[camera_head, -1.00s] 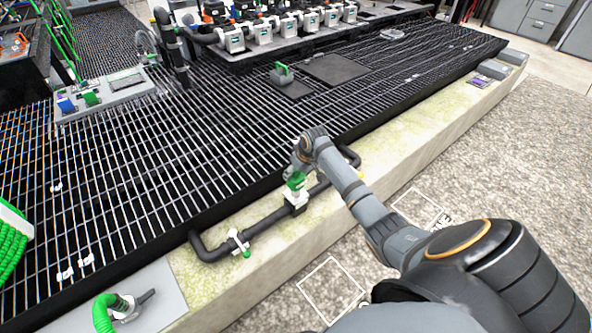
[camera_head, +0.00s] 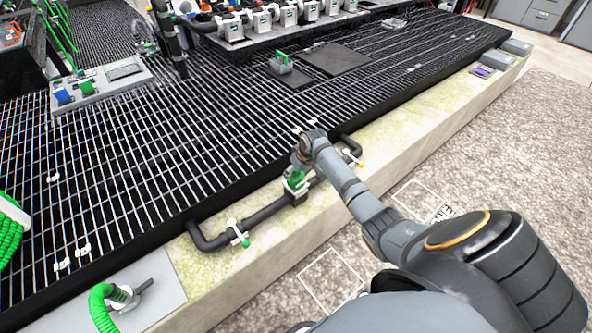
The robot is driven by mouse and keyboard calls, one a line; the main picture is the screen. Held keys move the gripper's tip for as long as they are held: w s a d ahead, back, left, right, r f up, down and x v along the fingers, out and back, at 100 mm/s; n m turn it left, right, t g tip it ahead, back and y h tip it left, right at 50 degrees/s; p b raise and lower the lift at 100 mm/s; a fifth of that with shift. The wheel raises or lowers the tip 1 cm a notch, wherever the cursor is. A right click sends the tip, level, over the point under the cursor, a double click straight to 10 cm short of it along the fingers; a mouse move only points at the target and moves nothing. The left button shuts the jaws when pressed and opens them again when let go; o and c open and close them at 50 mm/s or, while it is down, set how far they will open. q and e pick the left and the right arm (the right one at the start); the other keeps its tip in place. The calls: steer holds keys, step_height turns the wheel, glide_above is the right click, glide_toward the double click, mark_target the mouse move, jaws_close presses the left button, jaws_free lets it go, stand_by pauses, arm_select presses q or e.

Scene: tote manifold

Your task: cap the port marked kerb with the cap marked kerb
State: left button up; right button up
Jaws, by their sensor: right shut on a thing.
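A black pipe (camera_head: 265,215) runs along the concrete kerb at the grating's edge. A green piece (camera_head: 296,180) sits at a pale fitting (camera_head: 299,195) on this pipe. My right gripper (camera_head: 298,170) is shut right at the green piece, pointing down on it. The fingertips are small and partly hidden, so I cannot tell whether the green piece is a cap or part of the port, or whether it is fully seated. No marking reading kerb is legible. My left gripper is not in view.
A white fitting with a green end (camera_head: 238,234) and one with a yellow end (camera_head: 352,158) sit on the pipe. A green hose (camera_head: 103,303) rises from a grey plate (camera_head: 155,300). A valve manifold (camera_head: 275,20) stands at the back. The black grating (camera_head: 130,170) is mostly clear.

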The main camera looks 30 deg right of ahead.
steer(key=o, duration=1.4)
steer(key=shift+c, duration=0.2)
steer(key=v, duration=1.2)
steer(key=shift+c, duration=0.4)
